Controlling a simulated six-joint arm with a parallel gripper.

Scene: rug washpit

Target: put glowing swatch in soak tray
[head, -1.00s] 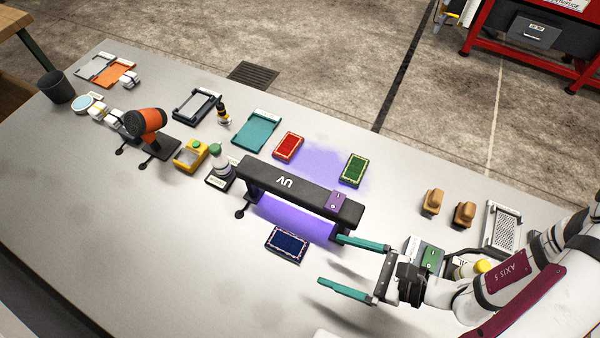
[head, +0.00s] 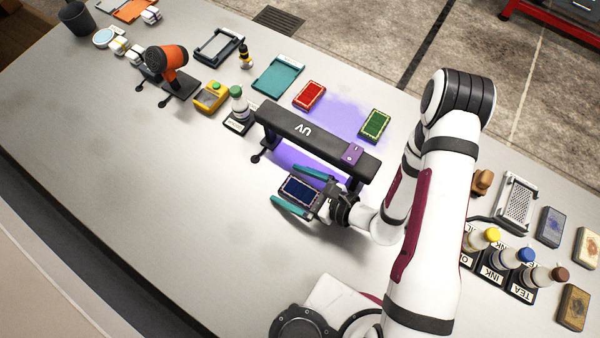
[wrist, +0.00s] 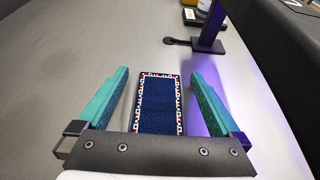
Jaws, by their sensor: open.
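A dark blue swatch (head: 299,189) with a patterned pale border lies on the table in front of the black UV lamp (head: 318,139). My gripper (head: 286,184) is open, with one teal finger on each side of this swatch. In the wrist view the blue swatch (wrist: 158,106) lies between the fingers, with a gap on both sides. A red swatch (head: 309,95) and a green swatch (head: 375,125) lie behind the lamp in purple light. I cannot tell which swatch glows. A teal tray (head: 278,78) and a dark-framed tray (head: 219,46) stand farther back; their labels are unreadable.
The UV lamp's bar and foot stand close beside my gripper. A labelled bottle (head: 238,105), a yellow device (head: 210,97) and an orange dryer (head: 167,60) stand to the left. Ink and tea bottles (head: 510,262) stand at right. The front left of the table is clear.

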